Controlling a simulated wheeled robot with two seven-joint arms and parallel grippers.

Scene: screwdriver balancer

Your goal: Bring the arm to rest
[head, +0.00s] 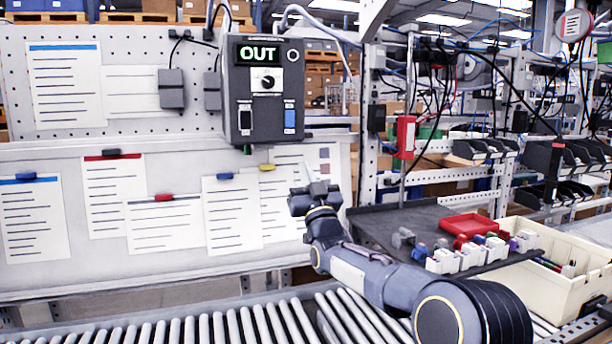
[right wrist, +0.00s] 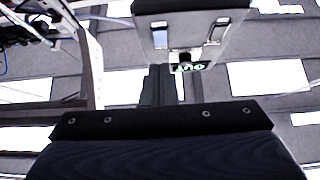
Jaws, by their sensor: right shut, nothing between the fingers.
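My right arm rises from the lower right of the head view, in front of the board. Its gripper (head: 312,172) points up, below and a little right of the dark control box (head: 250,112). Its fingers, also visible in the right wrist view (right wrist: 160,84), are together and empty. The control box shows a green "OUT" display (head: 260,54), a knob and two rocker switches. In the right wrist view the box (right wrist: 190,18) is ahead of the fingers, apart from them. My left gripper is not in view.
A roller conveyor (head: 200,328) runs along the bottom. Paper sheets hang on the white board (head: 150,150). At the right are a dark shelf (head: 380,222) with a red tray (head: 468,225) and small parts, and a cream bin (head: 560,285). A metal upright (head: 368,120) stands right of the control box.

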